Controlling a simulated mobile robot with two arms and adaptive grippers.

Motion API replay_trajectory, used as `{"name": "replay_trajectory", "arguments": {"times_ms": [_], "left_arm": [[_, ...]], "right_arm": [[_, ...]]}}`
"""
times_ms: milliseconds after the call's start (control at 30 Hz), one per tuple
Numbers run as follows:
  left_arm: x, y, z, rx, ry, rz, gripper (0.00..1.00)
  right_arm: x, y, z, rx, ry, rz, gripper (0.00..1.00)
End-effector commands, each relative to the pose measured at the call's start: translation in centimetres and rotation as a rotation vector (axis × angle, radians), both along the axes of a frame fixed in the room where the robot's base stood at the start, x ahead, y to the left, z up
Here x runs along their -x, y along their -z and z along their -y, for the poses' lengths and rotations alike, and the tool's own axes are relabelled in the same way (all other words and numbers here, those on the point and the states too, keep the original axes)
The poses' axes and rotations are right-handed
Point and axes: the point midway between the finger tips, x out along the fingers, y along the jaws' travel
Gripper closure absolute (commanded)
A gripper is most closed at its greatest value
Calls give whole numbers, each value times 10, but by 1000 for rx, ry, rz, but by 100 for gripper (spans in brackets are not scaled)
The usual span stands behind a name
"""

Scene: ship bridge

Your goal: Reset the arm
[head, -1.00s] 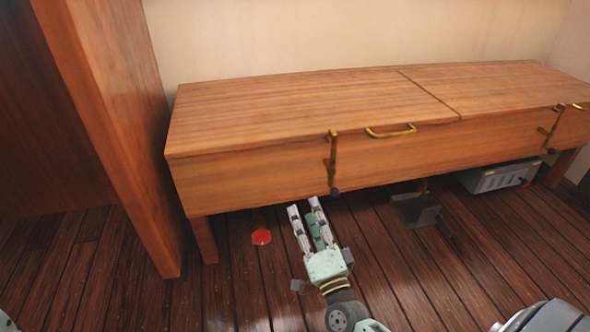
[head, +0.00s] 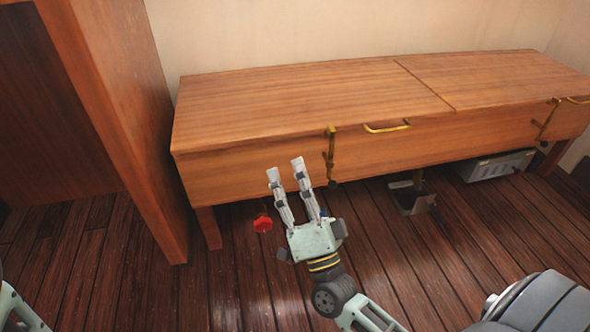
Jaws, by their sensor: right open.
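My right gripper (head: 285,168) is in the middle of the head view, with its arm coming up from the bottom. Its two pale fingers are apart and empty, and they point at the front face of the wooden bench chest (head: 250,165). I cannot tell how far the fingertips are from the wood. My left gripper is out of view; only a pale piece of my left arm (head: 18,308) shows in the lower left corner.
A small red knob-like thing (head: 262,224) shows left of the gripper. A dark open box (head: 410,198) and a grey vented box (head: 497,165) are under the bench. A wooden panel (head: 115,120) stands at left. The plank floor (head: 130,290) is clear in front.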

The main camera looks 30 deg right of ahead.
Motion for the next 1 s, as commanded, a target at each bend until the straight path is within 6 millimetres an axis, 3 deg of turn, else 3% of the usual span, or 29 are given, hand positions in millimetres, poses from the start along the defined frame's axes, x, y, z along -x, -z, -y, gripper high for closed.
{"name": "replay_trajectory", "arguments": {"times_ms": [733,867,1000], "left_arm": [[-3,-4,0,0,0,-10,100],[-21,-3,-1,2,2,-63,100],[-51,8,-3,9,7,-169,100]], "right_arm": [[5,-16,-4,20,6,24,45],[17,-57,-14,63,26,87,45],[48,-138,-33,157,83,225,45]]}}
